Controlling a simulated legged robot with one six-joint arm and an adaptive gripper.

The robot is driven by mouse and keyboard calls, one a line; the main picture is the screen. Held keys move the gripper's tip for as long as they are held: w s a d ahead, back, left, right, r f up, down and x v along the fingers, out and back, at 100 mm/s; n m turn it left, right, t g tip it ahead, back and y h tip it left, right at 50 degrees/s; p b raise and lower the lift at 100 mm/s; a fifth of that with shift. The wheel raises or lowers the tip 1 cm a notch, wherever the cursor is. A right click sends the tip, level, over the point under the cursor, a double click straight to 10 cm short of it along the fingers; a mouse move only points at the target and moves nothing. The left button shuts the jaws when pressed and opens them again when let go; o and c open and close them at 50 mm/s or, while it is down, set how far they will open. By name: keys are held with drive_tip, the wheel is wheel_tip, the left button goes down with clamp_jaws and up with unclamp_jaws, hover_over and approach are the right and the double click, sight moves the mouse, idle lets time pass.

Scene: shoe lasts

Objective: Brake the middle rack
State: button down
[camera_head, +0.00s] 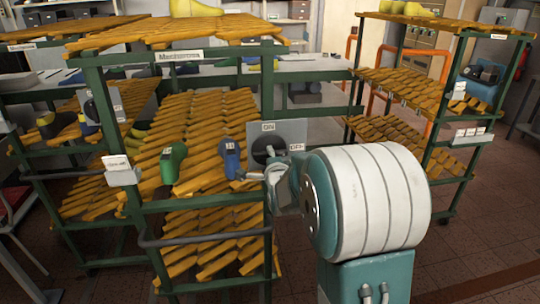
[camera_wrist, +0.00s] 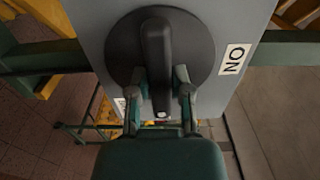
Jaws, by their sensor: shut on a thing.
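The middle rack (camera_head: 185,58) is a green frame with slatted orange shelves. A grey brake panel (camera_head: 292,128) with a black round knob (camera_head: 262,148) is fixed to its right front post. The panel has an ON label (camera_head: 268,127) above the knob and an OFF label (camera_head: 297,146) at its right. In the wrist view, my gripper (camera_wrist: 160,85) is shut on the handle (camera_wrist: 156,45) of the knob, one finger on each side. The handle stands upright in that view. The ON label (camera_wrist: 234,59) is to its right; another label (camera_wrist: 119,104) is partly hidden at lower left.
A green shoe last (camera_head: 173,162) and a blue one (camera_head: 231,158) rest on the middle rack, left of the panel. Another rack (camera_head: 446,100) stands at the right, and one (camera_head: 40,170) at the left. Tiled floor at the lower right is clear.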

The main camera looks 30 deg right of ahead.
drive_tip(key=shift+f, duration=0.15)
drive_tip(key=n, duration=0.4)
drive_tip(key=shift+n, duration=0.3)
drive_tip(key=n, duration=0.4)
drive_tip(key=shift+f+n, duration=0.1)
drive_tip(key=shift+n, duration=0.2)
drive_tip(key=n, duration=0.4)
drive_tip(key=shift+n, duration=2.4)
drive_tip(key=c, duration=0.5)
unclamp_jaws()
drive_tip(key=shift+c, duration=0.2)
